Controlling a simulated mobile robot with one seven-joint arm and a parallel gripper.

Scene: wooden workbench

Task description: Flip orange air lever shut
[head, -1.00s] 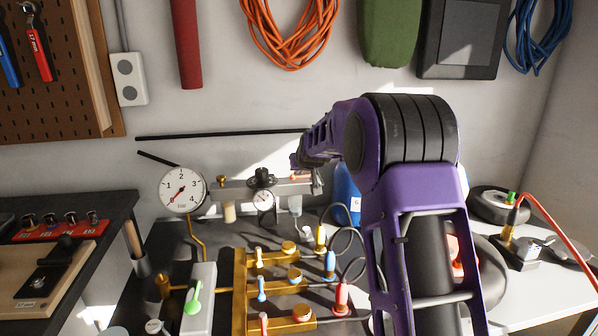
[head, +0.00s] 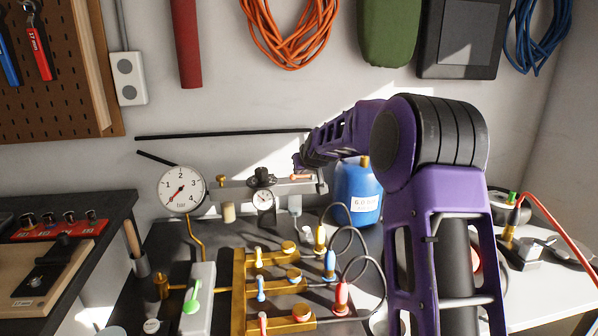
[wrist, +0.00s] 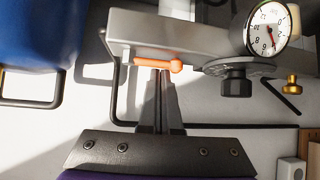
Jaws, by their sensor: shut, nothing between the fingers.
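The orange air lever (wrist: 157,64) lies along the edge of a grey metal bar (wrist: 180,35) in the wrist view, its round knob end toward the right. In the head view the lever (head: 301,177) is a small orange piece at the right part of the grey bar, near the wall. My gripper (wrist: 161,73) is shut and empty. Its fingertips are at the lever, close to the knob end; I cannot tell whether they touch it. In the head view my forearm reaches over the bench to the bar, and the fingertips cannot be made out.
A small dial gauge (wrist: 270,28) and a black knob (wrist: 237,82) sit beside the lever. A blue canister (head: 357,195) stands right of the bar. A large pressure gauge (head: 181,190) is at the left. Brass manifolds with coloured valves (head: 262,290) fill the bench front.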

